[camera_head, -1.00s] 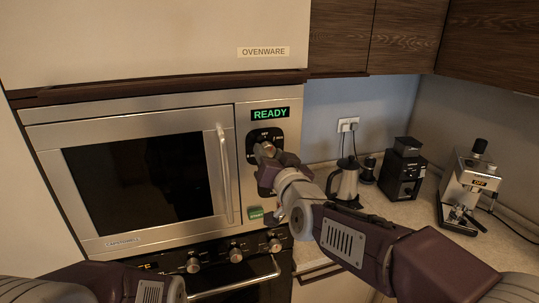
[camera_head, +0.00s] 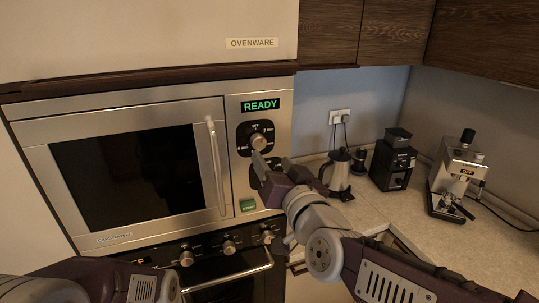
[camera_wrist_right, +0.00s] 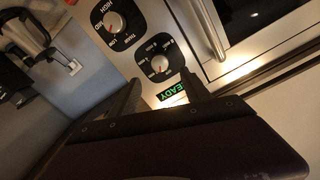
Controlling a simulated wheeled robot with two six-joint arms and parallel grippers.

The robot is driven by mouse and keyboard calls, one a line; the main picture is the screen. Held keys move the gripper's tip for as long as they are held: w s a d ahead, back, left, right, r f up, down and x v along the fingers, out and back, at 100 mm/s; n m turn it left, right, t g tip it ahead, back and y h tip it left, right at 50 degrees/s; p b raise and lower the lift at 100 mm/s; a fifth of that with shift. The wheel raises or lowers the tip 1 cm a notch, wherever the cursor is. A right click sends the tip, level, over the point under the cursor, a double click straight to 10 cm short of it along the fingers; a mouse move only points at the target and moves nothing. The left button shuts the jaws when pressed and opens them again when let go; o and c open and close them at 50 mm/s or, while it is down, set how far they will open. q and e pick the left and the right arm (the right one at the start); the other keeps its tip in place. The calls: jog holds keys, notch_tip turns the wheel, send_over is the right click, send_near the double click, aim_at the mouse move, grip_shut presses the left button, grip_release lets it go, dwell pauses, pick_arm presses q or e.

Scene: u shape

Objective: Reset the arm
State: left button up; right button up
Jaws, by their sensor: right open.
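My right gripper (camera_head: 275,168) is open and empty in front of the microwave's control panel, below the upper dial (camera_head: 258,141) and apart from it as far as I can tell. In the right wrist view its two dark fingers (camera_wrist_right: 165,95) stand apart with nothing between them, and two dials show beyond them. The microwave (camera_head: 222,104) has its door closed and a green READY display (camera_head: 260,105). My left arm comes in at the lower left of the head view; its gripper's fingertips are not visible.
An oven with knobs (camera_head: 229,247) and a bar handle (camera_head: 232,275) sits below the microwave. A kettle (camera_head: 339,172), a black grinder (camera_head: 393,160) and a coffee machine (camera_head: 456,178) stand on the counter (camera_head: 400,215) at right. Cupboards hang above.

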jog(key=shift+w+f, duration=0.1)
jog(key=w+d+f+m+g+h, duration=0.1)
jog(key=d+f+g+h, duration=0.15)
jog(key=d+f, duration=0.55)
jog(key=w+d+f+g+h, duration=0.1)
jog(key=d+f+g+h, duration=0.2)
jog(key=f, duration=0.9)
jog(key=s+d+f+g, duration=0.2)
jog(key=s+f+g, duration=0.3)
jog(key=s+f, duration=0.3)
jog(key=s+d+f+n+g, duration=0.1)
jog(key=s+d+f+g, duration=0.1)
jog(key=s+f+g, duration=0.3)
jog(key=s+f, duration=0.3)
jog(key=s, duration=0.3)
jog(key=shift+s+f+n, duration=0.2)
jog(key=shift+n, duration=0.1)
jog(key=shift+y, duration=0.25)
